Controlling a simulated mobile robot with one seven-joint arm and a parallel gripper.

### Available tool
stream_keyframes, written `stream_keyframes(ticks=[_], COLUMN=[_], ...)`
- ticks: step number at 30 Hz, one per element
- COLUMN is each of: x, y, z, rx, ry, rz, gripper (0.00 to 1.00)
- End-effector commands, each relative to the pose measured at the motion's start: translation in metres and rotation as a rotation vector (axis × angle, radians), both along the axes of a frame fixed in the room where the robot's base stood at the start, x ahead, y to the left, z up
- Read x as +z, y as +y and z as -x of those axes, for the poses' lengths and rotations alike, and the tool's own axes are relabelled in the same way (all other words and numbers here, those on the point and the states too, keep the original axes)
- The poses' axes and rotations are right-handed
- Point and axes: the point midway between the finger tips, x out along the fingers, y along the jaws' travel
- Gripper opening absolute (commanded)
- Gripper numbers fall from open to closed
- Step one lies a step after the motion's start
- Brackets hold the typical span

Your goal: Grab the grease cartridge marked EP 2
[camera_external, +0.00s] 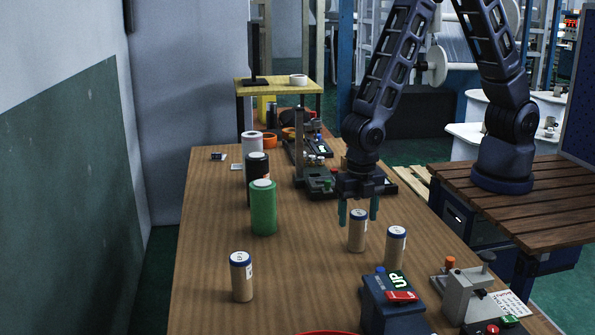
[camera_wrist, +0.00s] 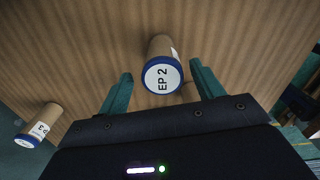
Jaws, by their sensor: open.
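The cartridge marked EP 2 (camera_wrist: 163,77) shows in the wrist view as a tan tube with a blue rim and white top. It is between the tips of my gripper (camera_wrist: 161,70), with space on both sides. In the external view my gripper (camera_external: 358,211) points down, open, its teal fingers at the top of an upright tan cartridge (camera_external: 357,236). A second cartridge (camera_external: 396,248) stands just to its right and nearer, and a third (camera_external: 241,278) stands alone at front left. In the wrist view another cartridge (camera_wrist: 40,125) at left reads partly as "P 3".
A green roll (camera_external: 263,208) and a dark roll (camera_external: 257,167) stand left of my gripper on the wooden table (camera_external: 310,285). A blue block with a red part (camera_external: 395,305) and a grey fixture (camera_external: 465,293) stand at front right. The table's middle front is clear.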

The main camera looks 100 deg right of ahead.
Motion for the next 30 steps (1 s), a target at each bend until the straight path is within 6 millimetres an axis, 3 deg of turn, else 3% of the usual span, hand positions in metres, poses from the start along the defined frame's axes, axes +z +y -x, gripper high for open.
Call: stream_keyframes(ticks=[12,22,30], x=[-0.046,-0.051,-0.051], y=[-0.006,-0.006,-0.006], z=[0.003,0.002,0.003], rx=[-0.001,-0.001,-0.001], ry=[0.002,0.0,0.0], rz=[0.0,0.0,0.0], gripper=[0.67,0.67,0.16])
